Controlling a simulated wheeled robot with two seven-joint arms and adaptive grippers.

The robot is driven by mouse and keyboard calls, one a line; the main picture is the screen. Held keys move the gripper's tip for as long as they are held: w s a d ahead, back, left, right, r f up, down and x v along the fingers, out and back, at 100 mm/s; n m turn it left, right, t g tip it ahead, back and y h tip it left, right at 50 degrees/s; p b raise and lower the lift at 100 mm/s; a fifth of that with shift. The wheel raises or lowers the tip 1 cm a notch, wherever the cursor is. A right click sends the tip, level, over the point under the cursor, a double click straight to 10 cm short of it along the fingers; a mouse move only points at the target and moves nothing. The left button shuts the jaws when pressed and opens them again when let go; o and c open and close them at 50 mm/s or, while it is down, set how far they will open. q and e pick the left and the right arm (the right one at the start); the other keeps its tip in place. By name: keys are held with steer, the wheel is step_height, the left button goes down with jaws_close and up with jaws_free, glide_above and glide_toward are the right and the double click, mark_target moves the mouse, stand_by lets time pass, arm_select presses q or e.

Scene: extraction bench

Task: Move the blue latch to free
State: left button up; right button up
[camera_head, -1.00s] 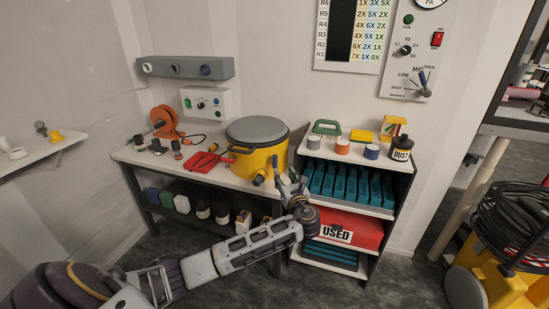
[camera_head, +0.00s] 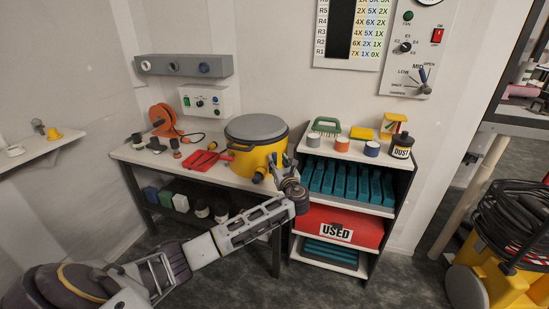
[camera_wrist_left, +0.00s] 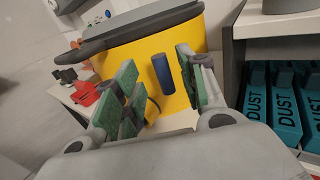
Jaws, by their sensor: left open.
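The yellow drum (camera_head: 245,160) with a grey lid stands at the right end of the bench; it fills the middle of the left wrist view (camera_wrist_left: 150,55). The blue latch (camera_wrist_left: 162,74) is an upright blue cylinder at the drum's front. In the head view the latch (camera_head: 258,175) shows small and dark at the drum's lower right. My left gripper (camera_head: 283,168) is open at the drum's right front. In the wrist view its green-padded fingers (camera_wrist_left: 158,80) stand on either side of the latch in the picture, with gaps; depth is hard to judge. My right gripper is not in view.
A shelf unit (camera_head: 300,152) with teal DUST boxes and a red USED bin (camera_head: 340,228) stands close to the right of my left gripper. A red tool (camera_head: 203,160) and an orange reel (camera_head: 163,120) lie on the bench left of the drum.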

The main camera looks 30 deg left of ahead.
mark_target(275, 156)
arm_select(q)
steer(key=shift+b+x, duration=0.5)
steer(key=shift+x, duration=2.45)
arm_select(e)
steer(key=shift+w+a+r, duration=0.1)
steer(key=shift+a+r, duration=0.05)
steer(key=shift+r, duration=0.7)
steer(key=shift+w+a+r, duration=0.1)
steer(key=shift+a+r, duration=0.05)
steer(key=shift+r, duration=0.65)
arm_select(q)
jaws_close()
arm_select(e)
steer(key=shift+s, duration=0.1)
